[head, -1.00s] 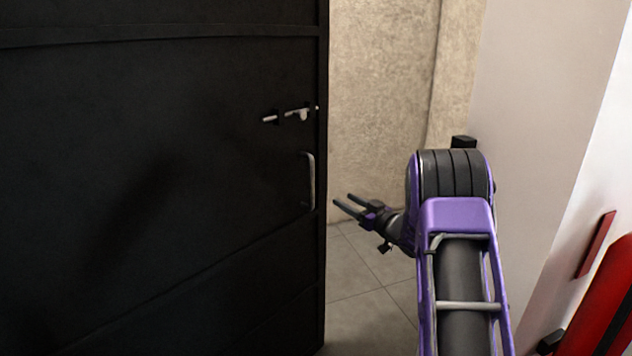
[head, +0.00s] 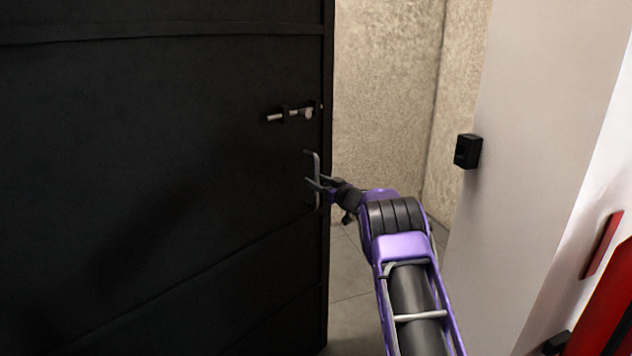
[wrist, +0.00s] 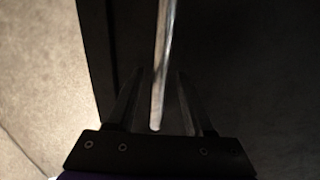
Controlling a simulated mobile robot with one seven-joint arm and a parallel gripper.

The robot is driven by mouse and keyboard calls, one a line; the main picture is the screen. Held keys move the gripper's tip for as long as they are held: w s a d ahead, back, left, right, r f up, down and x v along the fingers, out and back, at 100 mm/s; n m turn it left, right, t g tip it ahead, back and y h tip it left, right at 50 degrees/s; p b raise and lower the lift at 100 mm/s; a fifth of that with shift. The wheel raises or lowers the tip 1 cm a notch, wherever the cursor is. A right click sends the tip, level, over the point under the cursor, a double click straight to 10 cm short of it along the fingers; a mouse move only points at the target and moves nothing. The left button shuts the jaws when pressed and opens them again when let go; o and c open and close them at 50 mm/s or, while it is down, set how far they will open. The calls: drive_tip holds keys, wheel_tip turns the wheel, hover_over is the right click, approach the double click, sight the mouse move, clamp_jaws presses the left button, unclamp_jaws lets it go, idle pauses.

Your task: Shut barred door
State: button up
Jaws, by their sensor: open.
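The black door (head: 160,170) stands open at the left in the head view, with its free edge beside the gap to the wall. A silver pull handle (head: 317,170) is on the door near that edge, below a sliding bolt (head: 290,115). My gripper (head: 313,184) is open at the handle. In the wrist view the handle bar (wrist: 163,60) runs between the two open fingers (wrist: 158,105), and the door (wrist: 240,60) fills the right side behind it. I cannot tell whether a finger touches the bar.
A white door post (head: 540,130) with a small black catch block (head: 468,151) stands to the right. A red object (head: 600,300) is at the lower right. A rough beige wall (head: 385,90) and a tiled floor (head: 355,265) show through the opening.

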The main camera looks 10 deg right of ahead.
drive_tip(key=shift+w+a, duration=0.2)
drive_tip(key=shift+w, duration=0.1)
clamp_jaws()
idle(1.4)
